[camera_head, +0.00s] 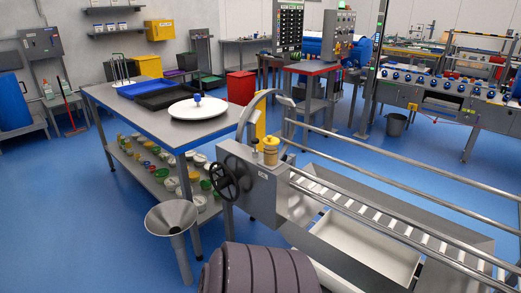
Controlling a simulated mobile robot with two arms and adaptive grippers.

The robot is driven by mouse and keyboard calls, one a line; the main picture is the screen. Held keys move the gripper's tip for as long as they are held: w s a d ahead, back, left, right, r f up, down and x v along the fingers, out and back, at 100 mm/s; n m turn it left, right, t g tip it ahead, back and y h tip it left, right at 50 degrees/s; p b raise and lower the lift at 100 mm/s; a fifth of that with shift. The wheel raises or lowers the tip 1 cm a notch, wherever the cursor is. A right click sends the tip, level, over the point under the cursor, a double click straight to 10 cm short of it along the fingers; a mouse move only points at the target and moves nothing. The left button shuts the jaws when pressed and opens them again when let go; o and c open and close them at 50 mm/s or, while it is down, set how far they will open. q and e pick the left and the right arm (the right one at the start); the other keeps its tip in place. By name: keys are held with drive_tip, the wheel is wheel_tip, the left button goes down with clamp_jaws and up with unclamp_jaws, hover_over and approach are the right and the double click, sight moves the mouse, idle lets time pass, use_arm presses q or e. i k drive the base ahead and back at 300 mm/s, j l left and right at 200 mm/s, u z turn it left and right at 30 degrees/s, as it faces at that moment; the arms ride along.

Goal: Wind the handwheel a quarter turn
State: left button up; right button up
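The handwheel (223,182) is a small black spoked wheel in the head view, near the middle of the picture. It is mounted on the left face of a grey metal housing (262,203) at the near end of a roller conveyor. Its rim is clear and nothing touches it. Neither my left nor my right gripper shows in this view.
A funnel on a post (171,219) stands left of the handwheel. A steel workbench (213,133) lies behind it. The conveyor (400,219) with guard rails runs off right. A dark ribbed object (258,268) fills the bottom centre. Blue floor (65,215) is open at left.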

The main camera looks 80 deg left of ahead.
sight(225, 181)
drive_tip(key=u, duration=3)
